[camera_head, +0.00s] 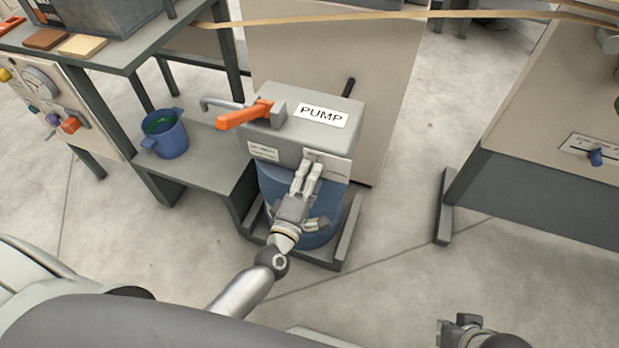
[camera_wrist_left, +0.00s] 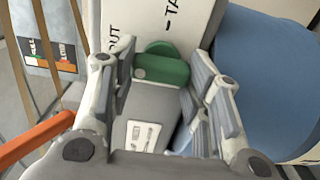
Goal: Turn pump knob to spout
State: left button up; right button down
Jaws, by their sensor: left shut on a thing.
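The grey pump (camera_head: 282,140) with a "PUMP" label sits on a blue drum (camera_head: 270,188). A spout pipe (camera_head: 221,103) and an orange lever (camera_head: 244,115) stick out to its left. My left gripper (camera_head: 313,165) is at the pump's lower front face. In the left wrist view, a green knob (camera_wrist_left: 163,70) lies between its fingers, in front of a pale panel with partly hidden lettering. The gripper is shut on the knob. In the head view the knob is hidden by the fingers. My right gripper (camera_head: 458,328) shows at the bottom right, apart from the pump.
A blue mug (camera_head: 168,140) with green inside stands on the low grey shelf left of the pump. A bench with a knob panel (camera_head: 45,95) is at the left. A cabinet (camera_head: 560,120) stands at the right. The floor between pump and cabinet is clear.

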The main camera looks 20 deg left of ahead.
dwell(0.4)
pick_arm(q)
jog(key=o, duration=1)
jog(key=s, duration=0.8)
jog(key=shift+a, duration=0.15)
